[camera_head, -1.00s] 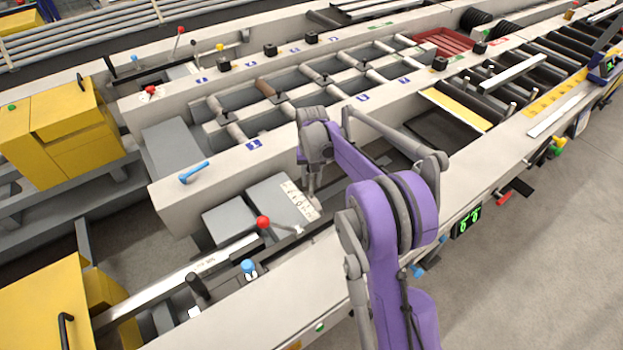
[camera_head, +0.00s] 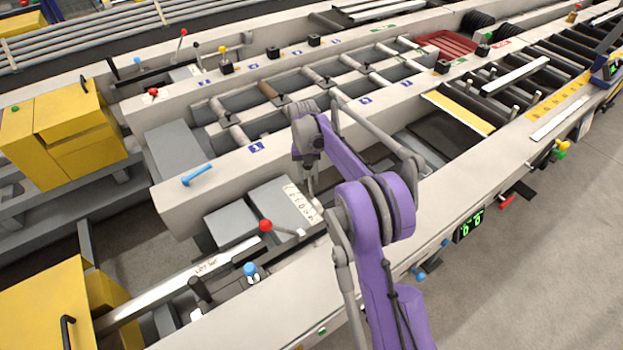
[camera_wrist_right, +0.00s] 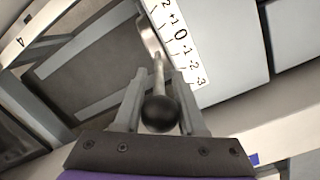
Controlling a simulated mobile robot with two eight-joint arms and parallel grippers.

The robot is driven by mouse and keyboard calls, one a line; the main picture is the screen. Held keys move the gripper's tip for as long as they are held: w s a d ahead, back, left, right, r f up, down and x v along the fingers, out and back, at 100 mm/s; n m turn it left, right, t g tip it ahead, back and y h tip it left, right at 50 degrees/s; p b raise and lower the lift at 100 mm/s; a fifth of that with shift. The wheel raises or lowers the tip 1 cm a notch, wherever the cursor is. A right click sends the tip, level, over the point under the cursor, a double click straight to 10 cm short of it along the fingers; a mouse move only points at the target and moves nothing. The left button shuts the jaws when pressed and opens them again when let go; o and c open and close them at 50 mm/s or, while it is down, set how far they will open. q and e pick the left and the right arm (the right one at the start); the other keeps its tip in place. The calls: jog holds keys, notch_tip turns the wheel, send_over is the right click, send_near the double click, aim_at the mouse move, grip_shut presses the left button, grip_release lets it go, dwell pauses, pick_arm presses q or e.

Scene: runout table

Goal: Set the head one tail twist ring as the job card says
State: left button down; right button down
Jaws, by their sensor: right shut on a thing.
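My right gripper (camera_head: 312,188) reaches down over the near side of the table beside a white number scale (camera_head: 298,200). In the right wrist view, the gripper (camera_wrist_right: 160,100) is shut on a lever with a black ball knob (camera_wrist_right: 160,114). The lever's thin stem runs up to a pale metal ring (camera_wrist_right: 148,34), partly hidden, which lies against the scale (camera_wrist_right: 181,38). The scale runs from +2 through 0 to -3. I cannot tell exactly which mark the ring stands at. My left gripper is not in view. No readable job card shows.
A red ball-topped lever (camera_head: 265,226) and a blue knob (camera_head: 250,269) stand left of my right gripper. A grey box (camera_head: 231,225) lies beside the scale. A green-lit display (camera_head: 470,222) is on the near rail. Yellow cabinets (camera_head: 62,135) stand at the left.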

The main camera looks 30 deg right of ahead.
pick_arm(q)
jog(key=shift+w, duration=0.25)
pick_arm(e)
jog(key=shift+w+f, duration=0.1)
jog(key=shift+w, duration=0.25)
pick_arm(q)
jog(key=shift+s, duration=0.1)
pick_arm(e)
jog(key=shift+s, duration=0.1)
jog(key=c, duration=0.5)
grip_release()
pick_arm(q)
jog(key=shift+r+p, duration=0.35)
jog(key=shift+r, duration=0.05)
pick_arm(e)
jog(key=r, duration=0.7)
jog(key=w+r, duration=0.1)
jog(key=r, duration=0.2)
jog(key=shift+a+r, duration=0.1)
jog(key=shift+r, duration=0.3)
